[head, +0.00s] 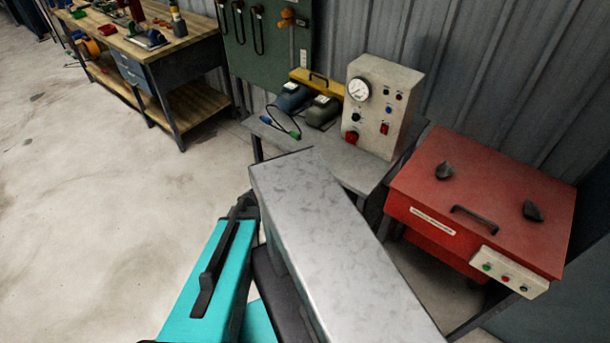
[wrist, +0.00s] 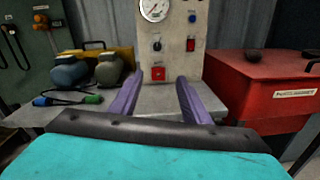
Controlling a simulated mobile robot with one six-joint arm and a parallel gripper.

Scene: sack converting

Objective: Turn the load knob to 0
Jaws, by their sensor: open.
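A pale control box (head: 380,105) stands on the grey bench, with a round gauge, several small knobs and switches on its front. In the wrist view the box (wrist: 174,62) is straight ahead. A black knob (wrist: 157,46) sits below the gauge (wrist: 154,9), and a red square control (wrist: 158,73) sits below that. No label is readable, so I cannot tell which is the load knob or its setting. My gripper (wrist: 159,82) is open and empty, its two purple fingers pointing at the box's lower front, apart from the knobs as far as I can see. The head view does not clearly show it.
Left of the box are a yellow case (head: 318,82), blue and olive rounded units (head: 293,98), and a cable with a green end (head: 295,134). A red machine (head: 480,190) with a black handle stands at right. A wooden workbench (head: 175,55) is far left; floor left is clear.

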